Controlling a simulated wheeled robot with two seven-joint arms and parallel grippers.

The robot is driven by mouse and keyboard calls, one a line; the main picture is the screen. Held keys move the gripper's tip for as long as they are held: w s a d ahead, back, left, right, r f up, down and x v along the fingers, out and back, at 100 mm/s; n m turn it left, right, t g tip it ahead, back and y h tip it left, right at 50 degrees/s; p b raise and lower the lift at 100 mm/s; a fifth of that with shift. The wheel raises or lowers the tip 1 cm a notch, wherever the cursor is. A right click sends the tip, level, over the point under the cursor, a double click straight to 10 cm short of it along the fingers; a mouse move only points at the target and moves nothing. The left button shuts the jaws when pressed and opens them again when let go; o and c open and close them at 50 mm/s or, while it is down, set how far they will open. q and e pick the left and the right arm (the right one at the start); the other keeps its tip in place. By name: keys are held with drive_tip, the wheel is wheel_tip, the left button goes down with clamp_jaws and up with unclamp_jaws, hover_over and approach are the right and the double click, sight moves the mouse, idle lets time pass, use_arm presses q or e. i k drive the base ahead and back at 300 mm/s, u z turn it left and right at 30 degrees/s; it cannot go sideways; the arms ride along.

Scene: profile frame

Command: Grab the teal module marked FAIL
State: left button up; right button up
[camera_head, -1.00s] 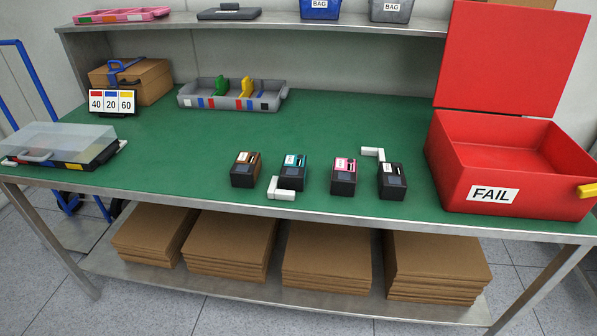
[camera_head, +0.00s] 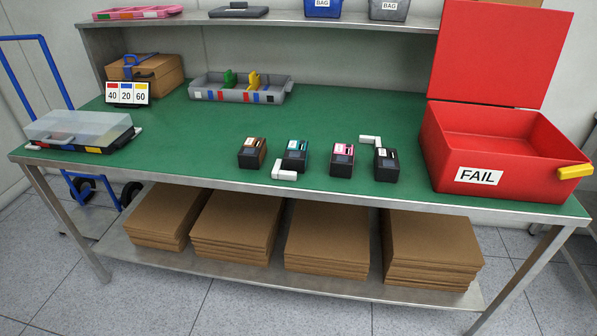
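The teal-topped module (camera_head: 295,155) stands on the green table top, second from the left in a row of small dark modules. Its marking is too small to read. A white L-shaped piece (camera_head: 285,174) lies at its front left. The other modules have a brown top (camera_head: 252,153), a pink top (camera_head: 342,159) and a black top (camera_head: 386,164). A red box labelled FAIL (camera_head: 500,150) stands open at the right end of the table, its lid raised. Neither of my grippers shows in the head view.
A second white L-shaped piece (camera_head: 371,141) lies by the black module. A grey divided tray (camera_head: 238,90), a number sign (camera_head: 127,93), a brown case (camera_head: 150,72) and a clear-lidded case (camera_head: 78,131) stand at the back and left. The green surface (camera_head: 200,145) between is clear.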

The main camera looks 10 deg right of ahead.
sight(296, 155)
drive_tip(key=u, duration=0.05)
drive_tip(key=k, duration=0.85)
drive_tip(key=z, duration=0.7)
drive_tip(key=i, duration=1.5)
drive_tip(key=u, duration=1.1)
